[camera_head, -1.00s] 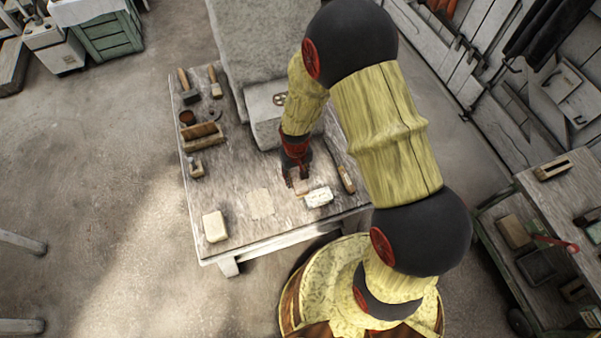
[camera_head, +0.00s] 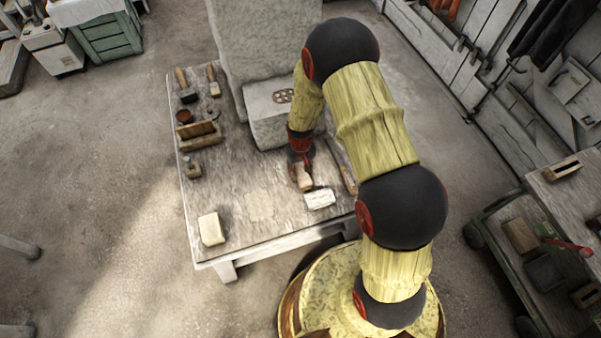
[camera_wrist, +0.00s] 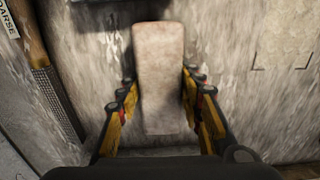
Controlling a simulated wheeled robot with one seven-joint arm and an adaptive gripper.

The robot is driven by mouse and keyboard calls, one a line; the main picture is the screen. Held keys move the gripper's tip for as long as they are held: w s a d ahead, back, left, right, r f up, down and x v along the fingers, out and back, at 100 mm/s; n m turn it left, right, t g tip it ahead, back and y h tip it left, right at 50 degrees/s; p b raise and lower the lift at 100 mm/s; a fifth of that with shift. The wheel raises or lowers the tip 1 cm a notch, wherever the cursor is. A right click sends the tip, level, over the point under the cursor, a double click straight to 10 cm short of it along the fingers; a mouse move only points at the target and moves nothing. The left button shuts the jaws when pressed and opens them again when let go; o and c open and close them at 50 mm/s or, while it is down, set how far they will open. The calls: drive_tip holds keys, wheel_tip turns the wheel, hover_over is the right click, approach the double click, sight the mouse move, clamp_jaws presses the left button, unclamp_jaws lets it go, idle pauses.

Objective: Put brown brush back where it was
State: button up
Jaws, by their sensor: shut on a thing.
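My gripper (camera_wrist: 160,110) is shut on an oblong pale-brown block (camera_wrist: 158,70), which I take to be the brown brush. Its smooth upper face shows between the fingers; no bristles are visible. In the head view the brush (camera_head: 304,179) hangs below my gripper (camera_head: 301,168), over the right part of the worktable (camera_head: 228,185). Whether it touches the table I cannot tell. A pale, roughly square patch (camera_head: 260,205) lies on the tabletop to the left; in the wrist view a faint bracketed outline (camera_wrist: 285,62) shows to the right of the brush.
A white labelled box (camera_head: 319,199) is close by. A file-like tool (camera_head: 348,180) lies to the right. A cream block (camera_head: 212,229) sits at the front left. Wooden-handled tools (camera_head: 186,90) and a brown wooden piece (camera_head: 200,134) line the left side. A large stone block (camera_head: 268,112) stands behind.

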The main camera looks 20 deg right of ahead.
drive_tip(key=shift+r, duration=0.1)
drive_tip(key=o, duration=1)
drive_tip(key=shift+o, duration=0.2)
